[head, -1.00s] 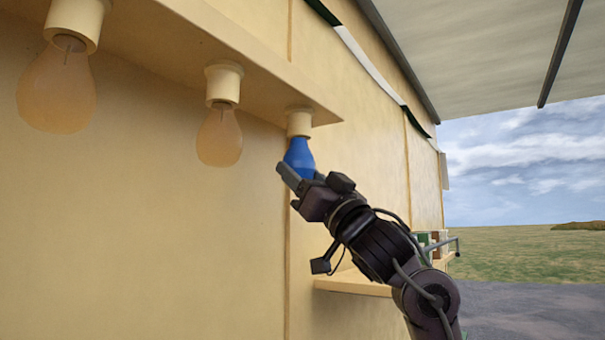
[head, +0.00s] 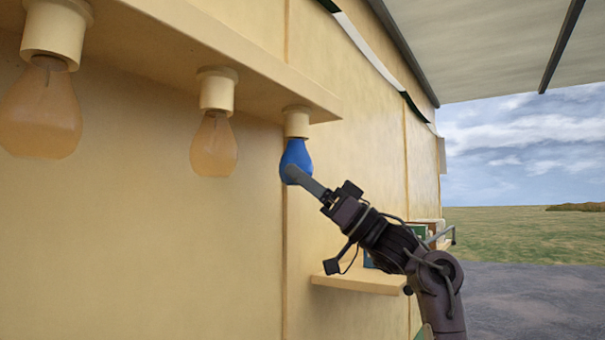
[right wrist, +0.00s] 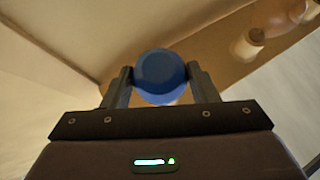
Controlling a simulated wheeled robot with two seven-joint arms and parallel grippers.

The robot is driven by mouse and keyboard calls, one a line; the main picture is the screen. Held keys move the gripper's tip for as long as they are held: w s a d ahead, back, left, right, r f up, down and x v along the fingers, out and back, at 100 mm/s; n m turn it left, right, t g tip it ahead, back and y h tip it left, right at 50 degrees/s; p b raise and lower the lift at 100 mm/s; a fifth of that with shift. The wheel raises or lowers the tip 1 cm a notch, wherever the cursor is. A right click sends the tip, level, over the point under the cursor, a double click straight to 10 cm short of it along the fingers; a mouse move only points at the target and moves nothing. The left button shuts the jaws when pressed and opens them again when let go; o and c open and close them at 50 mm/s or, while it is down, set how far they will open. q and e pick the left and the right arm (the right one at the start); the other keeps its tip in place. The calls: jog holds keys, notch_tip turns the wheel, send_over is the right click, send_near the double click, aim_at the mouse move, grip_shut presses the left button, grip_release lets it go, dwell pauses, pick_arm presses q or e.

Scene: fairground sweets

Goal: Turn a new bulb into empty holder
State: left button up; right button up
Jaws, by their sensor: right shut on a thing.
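A blue bulb (head: 294,155) hangs upright under the rightmost cream holder (head: 296,122), with its top at the holder's mouth. How far it is seated inside cannot be seen. My right gripper (head: 297,173) reaches up from the lower right and is shut on the bulb's lower part. In the right wrist view the blue bulb (right wrist: 161,72) sits between the two fingers of the right gripper (right wrist: 161,85). My left gripper is not in view.
Two amber bulbs hang from holders to the left, a middle one (head: 213,145) and a nearer one (head: 40,110). All hang under a cream ledge (head: 200,35) along the wall. A small shelf (head: 360,282) with boxes juts out below my right arm.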

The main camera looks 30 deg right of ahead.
jog(key=shift+f+b, duration=0.3)
jog(key=shift+f, duration=0.1)
dwell(0.7)
jog(key=shift+d+r+p, duration=0.1)
jog(key=shift+r+p, duration=0.2)
jog(key=shift+r, duration=0.15)
jog(key=o, duration=1.1)
